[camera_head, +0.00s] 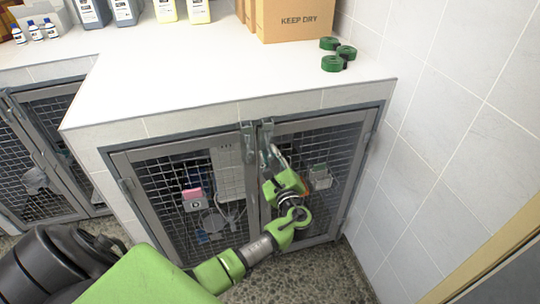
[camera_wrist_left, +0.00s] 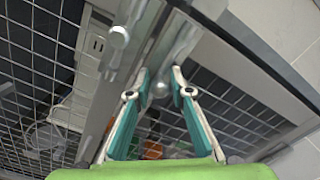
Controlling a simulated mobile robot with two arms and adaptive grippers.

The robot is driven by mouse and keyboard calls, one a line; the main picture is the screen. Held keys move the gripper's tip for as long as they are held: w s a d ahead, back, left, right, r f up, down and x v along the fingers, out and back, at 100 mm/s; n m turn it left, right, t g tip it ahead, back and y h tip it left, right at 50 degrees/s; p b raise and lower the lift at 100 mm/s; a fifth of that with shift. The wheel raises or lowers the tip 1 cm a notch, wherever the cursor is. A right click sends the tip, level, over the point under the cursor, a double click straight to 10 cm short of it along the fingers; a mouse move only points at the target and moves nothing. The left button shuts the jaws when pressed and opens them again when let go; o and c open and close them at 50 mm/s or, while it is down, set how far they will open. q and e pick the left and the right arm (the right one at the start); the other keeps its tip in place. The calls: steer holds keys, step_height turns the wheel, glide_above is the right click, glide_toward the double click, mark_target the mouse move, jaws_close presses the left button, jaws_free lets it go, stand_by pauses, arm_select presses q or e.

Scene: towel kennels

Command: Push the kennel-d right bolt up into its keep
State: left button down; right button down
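The kennel (camera_head: 220,185) under the white counter has two shut mesh doors with grey frames. Two metal bolts sit side by side at the top where the doors meet: the left bolt (camera_head: 248,142) and the right bolt (camera_head: 267,135). My left gripper (camera_head: 274,158) is just below the right bolt, in front of the right door. In the left wrist view, the teal-padded fingers (camera_wrist_left: 160,77) stand apart, with a round metal knob (camera_wrist_left: 161,88) showing between them. Contact cannot be told. Another knob (camera_wrist_left: 119,37) shows to the left. My right gripper is out of view.
The counter top (camera_head: 220,75) overhangs just above the bolts. A cardboard box (camera_head: 292,20) and green rolls (camera_head: 335,58) stand on it. A tiled wall (camera_head: 440,130) closes off the right side. Another mesh kennel (camera_head: 45,150) is at the left. Speckled floor (camera_head: 325,275) is clear in front.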

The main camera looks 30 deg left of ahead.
mark_target(268, 142)
arm_select(q)
steer(key=shift+r+p, duration=1.6)
steer(key=shift+r, duration=0.3)
steer(key=shift+w, duration=0.1)
steer(key=c, duration=2)
jaws_free()
steer(key=shift+d+f, duration=0.15)
steer(key=v, duration=1.2)
